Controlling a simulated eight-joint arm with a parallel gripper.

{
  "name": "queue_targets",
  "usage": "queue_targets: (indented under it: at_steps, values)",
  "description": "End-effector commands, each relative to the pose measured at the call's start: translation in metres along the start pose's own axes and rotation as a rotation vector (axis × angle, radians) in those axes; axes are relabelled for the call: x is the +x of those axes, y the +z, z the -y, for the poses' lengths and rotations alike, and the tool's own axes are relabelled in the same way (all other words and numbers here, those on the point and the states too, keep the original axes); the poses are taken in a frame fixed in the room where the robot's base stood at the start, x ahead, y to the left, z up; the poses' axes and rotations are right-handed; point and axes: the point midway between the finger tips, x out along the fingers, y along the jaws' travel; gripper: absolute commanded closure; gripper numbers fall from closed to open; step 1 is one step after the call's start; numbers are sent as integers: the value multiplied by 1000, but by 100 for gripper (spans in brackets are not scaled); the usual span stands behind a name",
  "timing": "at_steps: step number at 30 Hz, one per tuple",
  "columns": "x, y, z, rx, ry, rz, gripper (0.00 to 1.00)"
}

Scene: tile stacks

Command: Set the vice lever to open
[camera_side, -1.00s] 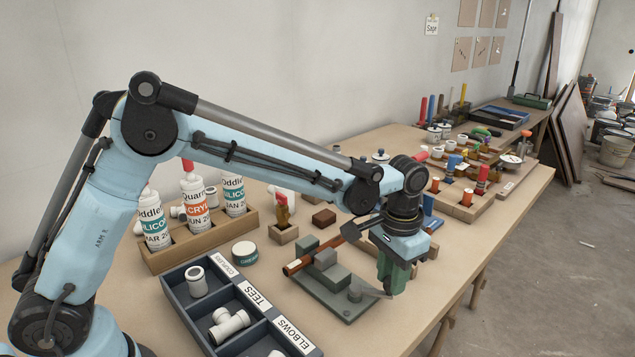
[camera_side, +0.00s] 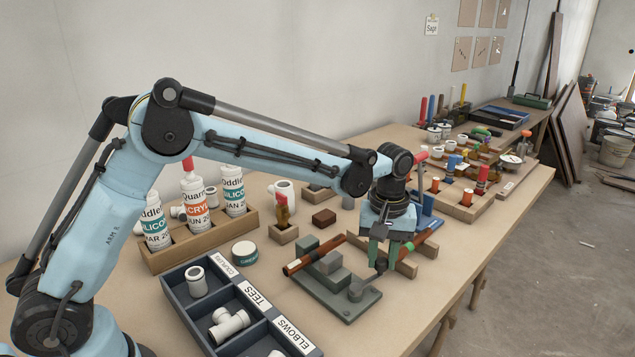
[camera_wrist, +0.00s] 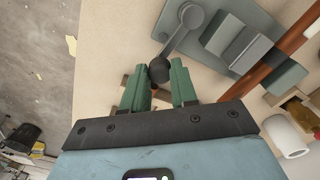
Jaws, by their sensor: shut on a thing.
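The vice (camera_side: 345,303) is a grey plate with grey-green jaw blocks on the bench in the side view; it also shows in the wrist view (camera_wrist: 262,20). Its grey lever (camera_wrist: 177,42) runs from a round pivot on the plate to a dark knob (camera_wrist: 160,70). My gripper (camera_side: 377,262) has green fingers, one on each side of the knob, and is shut on the lever's knob end. In the wrist view my gripper (camera_wrist: 160,82) points at the knob. The fingers partly hide the lever in the side view.
A copper-coloured pipe (camera_side: 300,264) lies across the vice. A dark compartment tray (camera_side: 258,307) with white fittings stands at left front. A wooden holder (camera_side: 198,244) with bottles stands behind it. Bare bench (camera_side: 400,300) lies to the right of the vice.

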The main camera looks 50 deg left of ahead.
Motion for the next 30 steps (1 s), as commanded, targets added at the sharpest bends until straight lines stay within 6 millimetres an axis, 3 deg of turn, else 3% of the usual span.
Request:
queue_targets:
  at_steps: [9,26,27,30]
  values:
    - [0,-6,6,-131,1,-2,100]
    - [0,-7,8,-161,-1,-2,100]
    - [0,-7,8,-161,-1,-2,69]
    - [0,-7,8,-160,-1,-1,54]
